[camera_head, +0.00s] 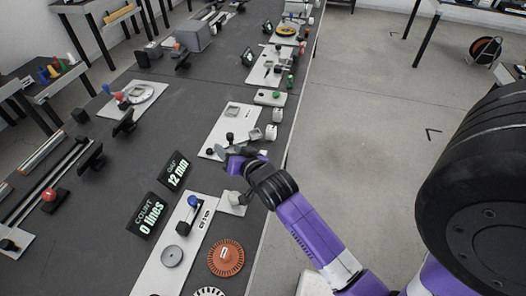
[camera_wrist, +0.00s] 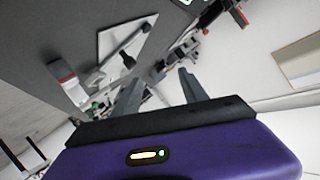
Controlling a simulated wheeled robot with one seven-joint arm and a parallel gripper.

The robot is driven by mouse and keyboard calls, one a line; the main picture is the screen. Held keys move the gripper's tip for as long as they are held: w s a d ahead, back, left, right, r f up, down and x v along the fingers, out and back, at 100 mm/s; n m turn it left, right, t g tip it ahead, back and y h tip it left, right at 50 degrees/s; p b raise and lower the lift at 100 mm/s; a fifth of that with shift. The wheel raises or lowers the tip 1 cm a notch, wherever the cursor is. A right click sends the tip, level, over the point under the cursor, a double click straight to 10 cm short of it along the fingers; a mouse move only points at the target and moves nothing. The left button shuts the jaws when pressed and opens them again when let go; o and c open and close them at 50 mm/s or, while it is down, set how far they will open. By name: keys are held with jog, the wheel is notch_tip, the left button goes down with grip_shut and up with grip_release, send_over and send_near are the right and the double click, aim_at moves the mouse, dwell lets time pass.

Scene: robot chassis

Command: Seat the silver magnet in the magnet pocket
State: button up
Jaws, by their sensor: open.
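I cannot pick out the silver magnet or the magnet pocket for certain in either view. In the head view, a small silver-grey piece (camera_head: 236,197) sits on a pale block just below my gripper. A grey disc (camera_head: 172,256) lies on a long white plate (camera_head: 158,277) farther down the bench. My gripper (camera_head: 222,153) is over the near edge of a white plate (camera_head: 218,135), with dark pieces close to its fingers. In the wrist view my gripper (camera_wrist: 159,78) has its two fingers apart, and nothing shows held between them.
Two black displays read "GAP 12 mm" (camera_head: 174,171) and "COUNT 0 lines" (camera_head: 147,215). A blue-knobbed lever (camera_head: 193,202) stands on the long plate beside an orange-brown toothed disc (camera_head: 226,257). The dark bench (camera_head: 165,115) has bare room left of my gripper. Open floor lies right.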

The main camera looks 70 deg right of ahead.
jog(key=d+f+m+g+p, duration=0.1)
jog(key=d+f+m+g, duration=0.25)
jog(key=d+m, duration=0.35)
jog(key=m+g+y+p, duration=0.2)
jog(key=m+g+y, duration=0.6)
jog(key=m, duration=0.7)
send_over(263, 152)
jog(key=shift+w+r, duration=0.2)
jog(key=shift+w, duration=0.15)
jog(key=shift+s+a, duration=0.2)
jog(key=shift+s+a+f, duration=0.1)
jog(key=shift+f, duration=0.25)
jog(key=shift+s+d+f+p, duration=0.1)
jog(key=shift+f+p, duration=0.3)
jog(key=shift+f, duration=1.4)
jog(key=shift+d+f+p, duration=0.1)
jog(key=shift+f+p, duration=0.3)
jog(key=shift+f, duration=1.35)
grip_shut()
